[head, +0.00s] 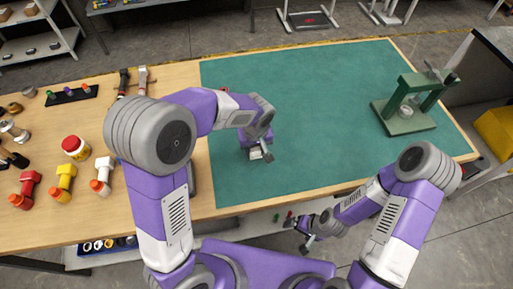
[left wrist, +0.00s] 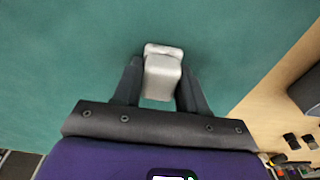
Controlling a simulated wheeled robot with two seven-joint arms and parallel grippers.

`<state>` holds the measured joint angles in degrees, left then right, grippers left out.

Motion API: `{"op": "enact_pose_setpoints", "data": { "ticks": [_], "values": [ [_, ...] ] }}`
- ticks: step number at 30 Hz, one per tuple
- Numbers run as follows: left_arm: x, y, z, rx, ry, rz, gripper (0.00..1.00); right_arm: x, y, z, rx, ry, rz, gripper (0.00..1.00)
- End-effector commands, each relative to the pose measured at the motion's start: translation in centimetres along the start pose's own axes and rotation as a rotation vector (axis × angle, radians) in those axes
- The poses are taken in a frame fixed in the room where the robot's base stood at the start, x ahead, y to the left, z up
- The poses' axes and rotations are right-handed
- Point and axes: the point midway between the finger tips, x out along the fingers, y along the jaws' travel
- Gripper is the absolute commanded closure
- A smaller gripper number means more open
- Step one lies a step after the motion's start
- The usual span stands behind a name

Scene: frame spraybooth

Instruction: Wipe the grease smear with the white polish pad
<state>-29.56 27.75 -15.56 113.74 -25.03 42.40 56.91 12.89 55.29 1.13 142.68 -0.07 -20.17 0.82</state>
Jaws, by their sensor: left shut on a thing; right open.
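The white polish pad (left wrist: 163,78) is a pale grey-white block between the two dark fingers of my left gripper (left wrist: 160,84). In the head view the pad (head: 256,155) shows just below my left gripper (head: 259,148), low over the green mat (head: 300,110). I cannot tell whether it touches the mat. I cannot make out the grease smear in either view; it may be hidden under the pad or arm. My right gripper (head: 306,236) is open and empty, in front of the table's near edge and off the mat.
A green press (head: 405,110) stands on the mat's right side. Red, yellow and white bottles (head: 64,182), a red-lidded jar (head: 75,147) and brushes (head: 143,80) are on the wooden table (head: 180,78) at the left. The mat's middle and back are clear.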

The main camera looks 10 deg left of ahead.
Motion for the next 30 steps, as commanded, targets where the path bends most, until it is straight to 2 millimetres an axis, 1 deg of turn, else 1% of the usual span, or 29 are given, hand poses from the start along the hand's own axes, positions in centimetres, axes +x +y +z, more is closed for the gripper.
{"op": "enact_pose_setpoints", "data": {
  "ticks": [1, 18, 22, 30],
  "values": [
    [-2.0, 0.2, -0.3, 0.0, 0.007, 0.01, 0.87, -0.8, -0.3, 0.0, 0.0, 0.0, 0.0, 0.06],
    [-6.9, 0.5, -0.8, 0.008, 0.004, 0.007, 0.87, -4.5, -1.7, 0.2, 0.0, 0.0, 0.0, 0.06],
    [-7.5, 0.5, -0.8, 0.009, 0.004, 0.007, 0.87, -4.9, -1.8, 0.2, 0.0, 0.0, 0.0, 0.06],
    [-7.5, 0.5, -0.8, 0.009, 0.004, 0.007, 0.87, -4.8, -1.8, 0.2, 0.0, 0.0, 0.0, 0.06]
  ]
}}
